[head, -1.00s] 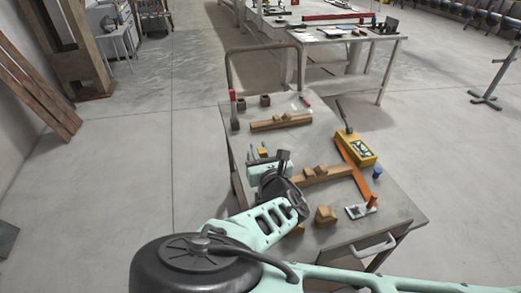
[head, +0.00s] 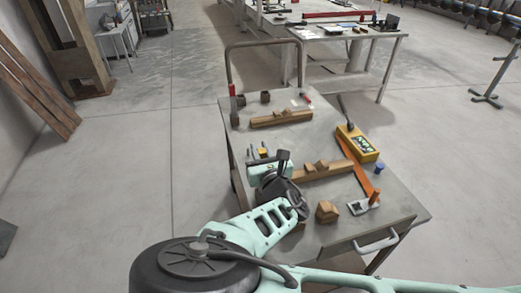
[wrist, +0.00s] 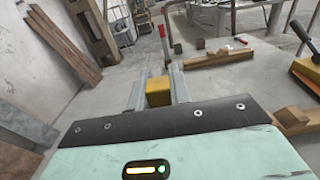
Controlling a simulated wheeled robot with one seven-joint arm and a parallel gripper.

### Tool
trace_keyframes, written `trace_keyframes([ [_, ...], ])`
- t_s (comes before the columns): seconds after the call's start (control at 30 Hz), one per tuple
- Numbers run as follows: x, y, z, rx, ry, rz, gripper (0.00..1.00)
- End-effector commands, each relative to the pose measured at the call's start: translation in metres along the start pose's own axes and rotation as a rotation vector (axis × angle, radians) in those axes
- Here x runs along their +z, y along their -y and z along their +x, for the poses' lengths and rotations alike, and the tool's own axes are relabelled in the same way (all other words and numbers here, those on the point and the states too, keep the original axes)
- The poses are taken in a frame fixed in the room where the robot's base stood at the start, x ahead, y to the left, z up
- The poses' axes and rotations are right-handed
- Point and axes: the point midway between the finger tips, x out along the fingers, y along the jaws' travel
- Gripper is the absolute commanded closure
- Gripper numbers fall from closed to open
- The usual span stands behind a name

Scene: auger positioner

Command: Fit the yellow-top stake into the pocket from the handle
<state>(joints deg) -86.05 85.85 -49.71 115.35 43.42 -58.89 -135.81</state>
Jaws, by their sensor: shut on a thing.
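The yellow-top stake shows as a yellow block (wrist: 158,91) between the two fingers of my gripper (wrist: 158,88) in the wrist view. My gripper is shut on it. In the head view my gripper (head: 261,155) is over the left side of the cart, with a bit of yellow between its fingers; the stake's lower part is hidden. A red-top stake (head: 232,90) stands upright in a dark block at the cart's far left corner. Two more dark blocks (head: 241,101) (head: 265,97) stand near it. I cannot tell which holds the pocket; their openings are too small to see.
A white handle (head: 376,243) is at the near edge. A hoop rail (head: 262,45) rises behind.

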Motion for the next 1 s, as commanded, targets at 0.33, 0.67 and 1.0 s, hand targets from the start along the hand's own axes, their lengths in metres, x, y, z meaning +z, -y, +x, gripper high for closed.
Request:
trace_keyframes([
  [0.33, -0.009, 0.0, 0.0, 0.0, 0.001, 0.0, 1.0],
  [0.67, -0.017, 0.0, 0.0, 0.001, 0.001, 0.0, 1.0],
  [1.0, -0.021, 0.0, 0.0, 0.001, 0.001, 0.001, 0.55],
])
